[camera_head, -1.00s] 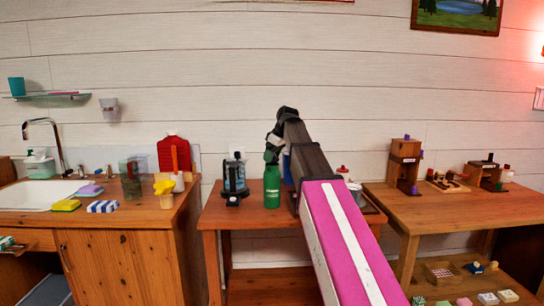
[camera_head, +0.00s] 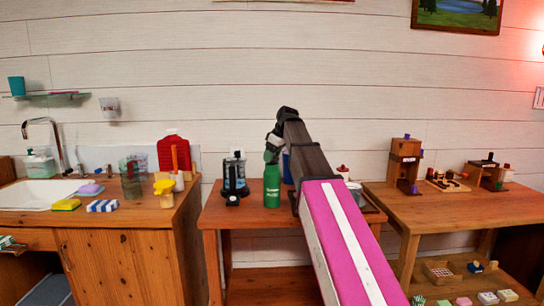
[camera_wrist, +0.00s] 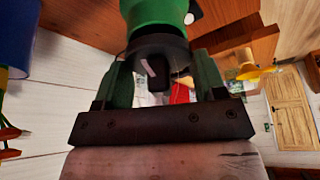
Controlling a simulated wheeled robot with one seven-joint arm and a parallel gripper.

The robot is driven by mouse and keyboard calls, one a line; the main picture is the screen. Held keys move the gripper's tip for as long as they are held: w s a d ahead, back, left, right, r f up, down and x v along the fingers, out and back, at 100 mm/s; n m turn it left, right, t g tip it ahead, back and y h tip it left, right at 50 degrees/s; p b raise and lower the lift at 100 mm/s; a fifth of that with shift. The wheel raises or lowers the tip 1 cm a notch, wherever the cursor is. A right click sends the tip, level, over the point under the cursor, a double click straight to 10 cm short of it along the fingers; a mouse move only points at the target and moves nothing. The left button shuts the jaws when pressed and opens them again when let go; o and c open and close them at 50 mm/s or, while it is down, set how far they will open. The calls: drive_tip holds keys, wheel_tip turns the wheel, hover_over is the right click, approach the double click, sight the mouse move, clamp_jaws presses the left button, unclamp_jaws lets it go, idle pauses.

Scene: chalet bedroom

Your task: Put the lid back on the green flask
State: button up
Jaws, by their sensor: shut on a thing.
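The green flask (camera_head: 272,187) stands upright on the small middle table (camera_head: 221,213). Its green body also shows at the top of the wrist view (camera_wrist: 155,12). My gripper (camera_wrist: 161,78) is shut on the dark lid (camera_wrist: 158,48), with one finger on each side of it. The lid lies in line with the flask's mouth and looks close to it or touching it. I cannot tell whether it is seated. In the head view my gripper (camera_head: 273,152) is right above the flask, and the lid is hard to make out there.
A dark press-like jar (camera_head: 234,176) stands close left of the flask. A blue item (camera_head: 287,168) is just right of it, partly behind my arm. A sink counter (camera_head: 120,215) is on the left, and another wooden table (camera_head: 470,205) is on the right.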

idle(0.3)
drive_tip(key=o, duration=1)
drive_tip(key=shift+o, duration=0.5)
drive_tip(key=shift+r, duration=0.1)
drive_tip(key=shift+r, duration=3.4)
clamp_jaws()
drive_tip(key=shift+f, duration=2.1)
